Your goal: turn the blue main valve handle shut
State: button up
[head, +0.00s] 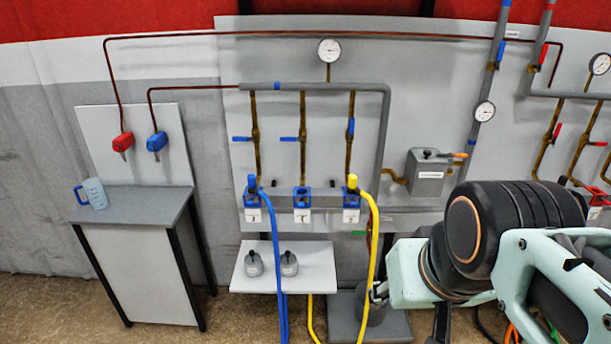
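A small blue lever (491,66) sits on the thick grey upright pipe at the upper right of the panel; I take it for the main valve handle, but its label is too small to read. It seems to lie close to the pipe, and its exact angle is hard to tell. Other blue levers sit on the three brass branch pipes: the left (242,139) and middle (289,139) ones point sideways, and the right one (351,128) lies along its pipe. My arm fills the lower right, well below the upper-right lever. I cannot make out my gripper's fingers.
A red lever (544,53) is on the neighbouring pipe, close to the right. Gauges (485,111) and a grey box (428,174) are on the panel. Blue (271,240) and yellow (374,240) hoses hang down. A side table (130,208) with a blue jug (93,193) stands left.

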aim_at(502, 45)
jog(key=i+l+z, duration=0.15)
jog(key=i+z, duration=0.35)
jog(key=i+j+z, duration=0.1)
jog(key=i+z, duration=0.4)
